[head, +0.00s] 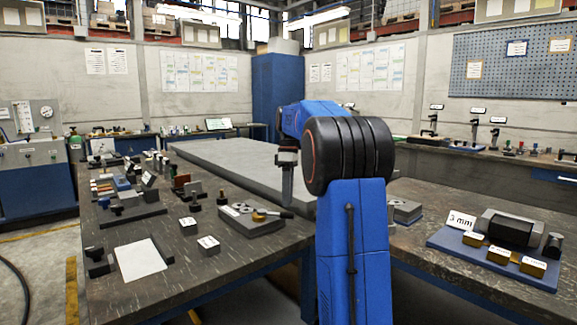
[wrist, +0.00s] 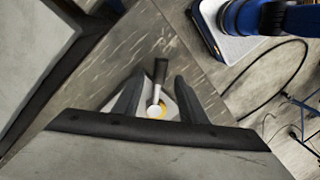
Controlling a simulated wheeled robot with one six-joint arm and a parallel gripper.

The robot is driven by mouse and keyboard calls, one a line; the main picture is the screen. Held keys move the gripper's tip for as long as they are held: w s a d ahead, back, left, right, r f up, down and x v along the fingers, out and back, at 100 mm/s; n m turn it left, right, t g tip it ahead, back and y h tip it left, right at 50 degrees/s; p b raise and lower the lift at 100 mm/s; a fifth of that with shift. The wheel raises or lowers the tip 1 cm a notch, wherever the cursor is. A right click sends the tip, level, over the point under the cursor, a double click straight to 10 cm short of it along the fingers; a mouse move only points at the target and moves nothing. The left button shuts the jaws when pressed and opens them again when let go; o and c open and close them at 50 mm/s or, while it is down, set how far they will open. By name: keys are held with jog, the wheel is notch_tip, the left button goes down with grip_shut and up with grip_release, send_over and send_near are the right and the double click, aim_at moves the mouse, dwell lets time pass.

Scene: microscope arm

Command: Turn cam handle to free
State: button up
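The cam handle (head: 280,213) has a dark grip and a yellow part at its pivot, and sits on a grey plate fixture (head: 240,222) on the dark bench. In the wrist view the cam handle (wrist: 160,72) shows its dark grip, a silver lever and part of a yellow ring. My gripper (head: 287,200) hangs pointing down by the handle in the head view. In the wrist view my gripper (wrist: 157,88) is open, with one finger on each side of the lever and a gap to it. The fingers and palm hide much of the fixture; height above it is unclear.
A large grey stone slab (head: 225,165) lies behind the fixture. Small labelled blocks (head: 208,244) and a white sheet (head: 140,259) are at the left. A blue tray (head: 490,258) with brass blocks stands at the right. The bench edge runs in front.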

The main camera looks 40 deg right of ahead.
notch_tip(320, 180, up, 13)
jog(key=w+d, duration=0.1)
jog(key=d, duration=0.1)
jog(key=shift+w, duration=0.4)
jog(key=shift+a, duration=0.1)
